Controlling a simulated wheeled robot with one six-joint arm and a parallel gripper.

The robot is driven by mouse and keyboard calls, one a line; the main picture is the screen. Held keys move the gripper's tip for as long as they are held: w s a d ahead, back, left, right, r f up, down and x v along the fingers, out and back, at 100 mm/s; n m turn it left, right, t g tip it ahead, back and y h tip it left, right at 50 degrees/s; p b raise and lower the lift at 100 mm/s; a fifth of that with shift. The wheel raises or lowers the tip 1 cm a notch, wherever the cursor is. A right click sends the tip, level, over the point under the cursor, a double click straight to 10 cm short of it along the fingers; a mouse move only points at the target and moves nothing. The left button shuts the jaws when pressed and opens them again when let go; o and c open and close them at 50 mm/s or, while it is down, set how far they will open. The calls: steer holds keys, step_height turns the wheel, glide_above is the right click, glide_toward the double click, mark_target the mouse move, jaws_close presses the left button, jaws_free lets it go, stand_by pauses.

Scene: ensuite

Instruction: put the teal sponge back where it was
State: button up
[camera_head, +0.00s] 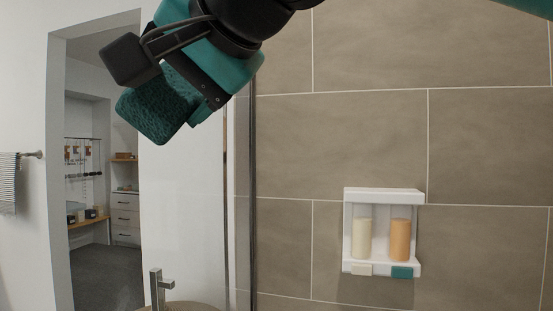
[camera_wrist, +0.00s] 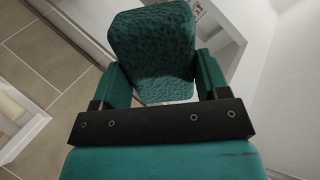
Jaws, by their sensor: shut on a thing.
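The teal sponge (camera_head: 158,104) is a rounded, pitted block at the upper left of the head view. My gripper (camera_head: 170,88) is shut on it and holds it up in the air, tilted. In the wrist view the sponge (camera_wrist: 154,48) sits between the two fingers of my gripper (camera_wrist: 158,85) and sticks out beyond them. A white wall shelf (camera_head: 384,191) hangs on the tiled wall at the lower right, well apart from the sponge. Where the sponge was before cannot be told from these frames.
The shelf holds a cream bottle (camera_head: 362,240) and an orange bottle (camera_head: 401,240), with a small cream block (camera_head: 362,269) and a teal block (camera_head: 402,272) at its lower edge. A tap (camera_head: 159,288) stands at bottom left. A glass panel edge (camera_head: 253,200) stands left of the shelf.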

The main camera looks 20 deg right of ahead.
steer(key=w+d+f+m+g+h+b, duration=0.1)
steer(key=w+d+f+g+h+b, duration=0.3)
steer(key=f, duration=1.1)
steer(key=w+a+f+g+y+b, duration=0.15)
steer(key=f+b, duration=0.45)
steer(key=f, duration=0.9)
steer(key=w+d+f+m+g+h+b, duration=0.1)
steer(key=w+d+f+g+h+b, duration=0.25)
steer(key=f, duration=1.15)
steer(key=d+f+b, duration=0.3)
steer(key=f+b, duration=0.1)
steer(key=f, duration=0.9)
steer(key=w+d+f+m+g+b, duration=0.1)
steer(key=d+f+b, duration=0.3)
steer(key=f, duration=1)
steer(key=w+d+f+m+g+b, duration=0.1)
steer(key=d+f+b, duration=0.2)
steer(key=f, duration=1)
steer(key=shift+w+d+f+b, duration=0.25)
steer(key=shift+d+b, duration=0.1)
steer(key=shift+b, duration=1.3)
step_height(320, 180, down, 5)
steer(key=shift+f+b, duration=0.1)
steer(key=shift+b, duration=0.75)
steer(key=o, duration=0.8)
steer(key=shift+o, duration=0.2)
